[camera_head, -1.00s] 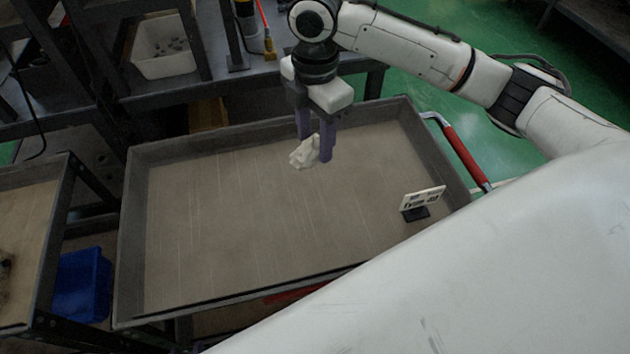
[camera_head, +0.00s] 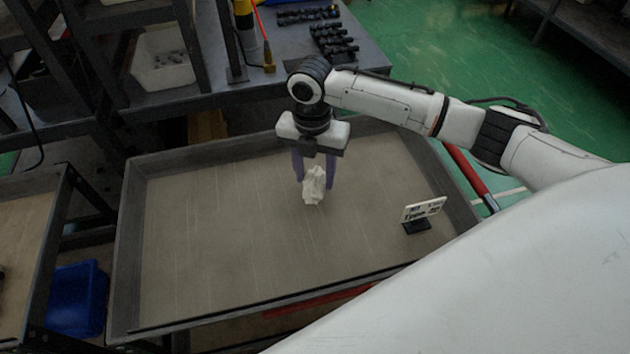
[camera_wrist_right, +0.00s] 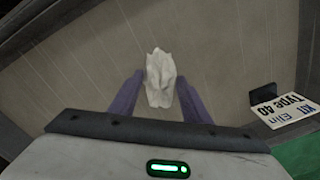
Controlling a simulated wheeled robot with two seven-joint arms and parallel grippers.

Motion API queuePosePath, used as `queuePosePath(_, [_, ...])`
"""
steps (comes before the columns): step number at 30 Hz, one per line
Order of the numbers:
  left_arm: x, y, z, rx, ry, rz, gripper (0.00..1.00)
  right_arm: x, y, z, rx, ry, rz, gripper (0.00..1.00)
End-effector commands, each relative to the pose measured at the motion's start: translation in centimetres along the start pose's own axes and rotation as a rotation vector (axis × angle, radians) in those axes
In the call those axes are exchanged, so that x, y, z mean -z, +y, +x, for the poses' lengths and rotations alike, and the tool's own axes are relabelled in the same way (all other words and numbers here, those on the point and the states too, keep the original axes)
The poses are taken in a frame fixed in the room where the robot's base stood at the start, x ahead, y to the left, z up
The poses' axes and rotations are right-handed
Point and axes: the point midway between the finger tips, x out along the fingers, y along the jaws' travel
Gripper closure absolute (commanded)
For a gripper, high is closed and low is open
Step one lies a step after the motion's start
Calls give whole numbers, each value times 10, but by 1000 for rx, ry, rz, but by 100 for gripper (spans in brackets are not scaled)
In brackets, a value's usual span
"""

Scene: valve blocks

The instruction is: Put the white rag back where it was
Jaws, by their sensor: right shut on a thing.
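The white rag (camera_head: 314,184) is a crumpled bundle at the fingertips of my right gripper (camera_head: 316,178), over the middle of the grey tray-topped cart (camera_head: 220,240). My right gripper points down and is shut on the rag. In the right wrist view the rag (camera_wrist_right: 160,76) sits between the two purple fingers of the gripper (camera_wrist_right: 160,92). I cannot tell whether the rag touches the tray floor. My left gripper is not in view.
A small sign on a black stand (camera_head: 420,213) stands at the tray's right side. The tray has raised walls. A dark workbench behind holds a white bin (camera_head: 165,58) and black parts (camera_head: 333,40). A blue bin (camera_head: 78,298) is at the lower left. Most of the tray floor is clear.

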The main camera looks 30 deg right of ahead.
Motion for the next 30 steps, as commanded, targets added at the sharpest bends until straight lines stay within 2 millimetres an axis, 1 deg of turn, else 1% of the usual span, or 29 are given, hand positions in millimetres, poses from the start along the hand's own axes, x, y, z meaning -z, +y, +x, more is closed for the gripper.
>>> queuePosePath(1, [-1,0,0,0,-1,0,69,1,-1,10,4,2,0,75])
queuePosePath(3, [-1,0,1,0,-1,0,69,1,0,20,3,2,0,75])
queuePosePath(6, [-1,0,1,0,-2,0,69,0,0,28,1,0,1,75])
queuePosePath(14, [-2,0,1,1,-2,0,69,0,1,29,0,0,0,75])
queuePosePath(18, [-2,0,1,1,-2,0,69,0,1,32,1,0,1,75])
queuePosePath(19, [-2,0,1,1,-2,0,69,0,1,32,1,0,1,54])
queuePosePath(21, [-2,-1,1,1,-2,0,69,0,1,32,1,0,0,42])
queuePosePath(22, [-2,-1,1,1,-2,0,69,0,1,32,0,0,1,38])
queuePosePath(30, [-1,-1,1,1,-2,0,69,0,1,32,1,0,1,38])
